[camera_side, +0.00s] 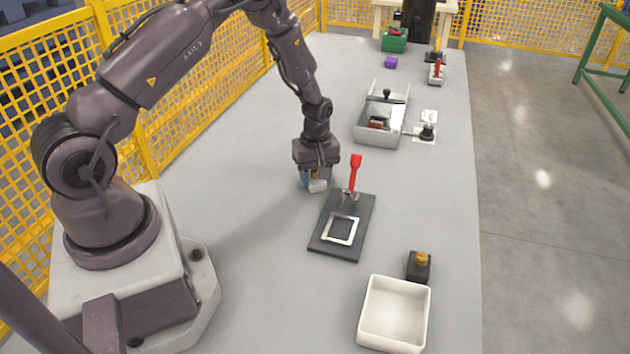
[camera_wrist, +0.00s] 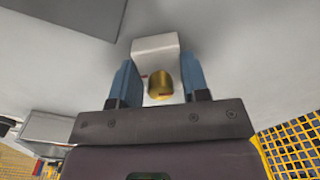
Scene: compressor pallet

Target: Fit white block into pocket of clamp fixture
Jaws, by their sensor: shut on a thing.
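The white block (camera_side: 319,186) is between the fingers of my gripper (camera_side: 311,181), beside the far left corner of the clamp fixture. In the wrist view the white block (camera_wrist: 155,45) shows just past the blue fingertips of my gripper (camera_wrist: 160,80), with a brass cylinder on its near side. My gripper is shut on it. The clamp fixture (camera_side: 328,245) is a dark plate with a pale square frame, its pocket (camera_side: 341,230), which looks empty. Its red clamp handle (camera_side: 355,172) stands upright. I cannot tell the gap between the block and the table.
A white bin (camera_side: 364,318) and a black block with a brass knob (camera_side: 418,268) stand at the near right. A grey tray (camera_side: 366,130) lies beyond the fixture, with a black knob on a white plate (camera_side: 427,133) beside it. The table left of the fixture is clear.

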